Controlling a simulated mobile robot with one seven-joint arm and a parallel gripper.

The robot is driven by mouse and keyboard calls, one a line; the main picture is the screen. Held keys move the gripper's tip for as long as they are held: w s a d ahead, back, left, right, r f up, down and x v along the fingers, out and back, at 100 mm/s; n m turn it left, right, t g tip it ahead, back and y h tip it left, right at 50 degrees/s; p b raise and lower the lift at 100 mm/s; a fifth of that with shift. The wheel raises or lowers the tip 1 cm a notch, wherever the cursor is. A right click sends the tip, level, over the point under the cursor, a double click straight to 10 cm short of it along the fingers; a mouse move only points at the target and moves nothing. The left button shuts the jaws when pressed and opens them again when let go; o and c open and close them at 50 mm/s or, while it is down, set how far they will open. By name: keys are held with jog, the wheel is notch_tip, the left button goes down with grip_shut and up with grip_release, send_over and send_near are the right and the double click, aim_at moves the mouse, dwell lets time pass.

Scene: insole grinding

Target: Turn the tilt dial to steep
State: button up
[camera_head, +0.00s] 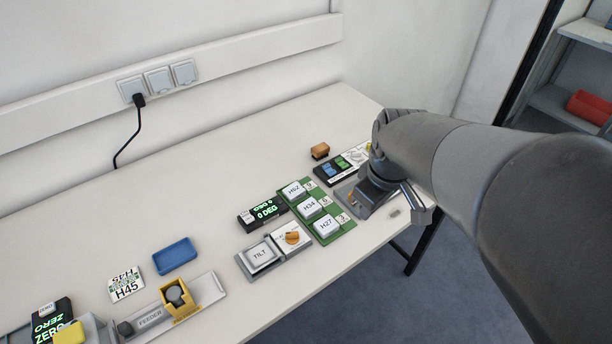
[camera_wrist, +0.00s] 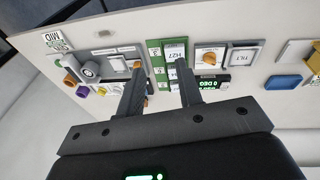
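The tilt dial is an orange knob (camera_head: 292,238) on a pale plate beside the grey TILT button (camera_head: 260,254). The dial also shows in the wrist view (camera_wrist: 209,58), right of my fingers, next to the TILT button (camera_wrist: 243,57). A black display (camera_head: 264,213) behind it reads 0 DEG. My gripper (camera_wrist: 159,66) is open, its two fingers apart with nothing held between them. It hangs over the right part of the table, apart from the dial. In the head view my arm hides much of it. The dial's pointer marks are too small to read.
A green board (camera_head: 331,233) with H62, H34 and H27 keys lies between my gripper and the dial. The table's (camera_head: 215,215) back strip is clear.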

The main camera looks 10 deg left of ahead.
jog(key=w+a+f+n+g+y, duration=0.1)
jog(key=w+a+f+n+g, duration=0.15)
jog(key=a+f+n, duration=0.3)
jog(key=n+g+y, duration=0.1)
jog(key=n+y, duration=0.2)
jog(key=n, duration=0.2)
send_near(292, 233)
jog(key=x, duration=0.8)
jog(key=shift+f, duration=0.25)
jog(key=shift+c, duration=0.3)
grip_shut()
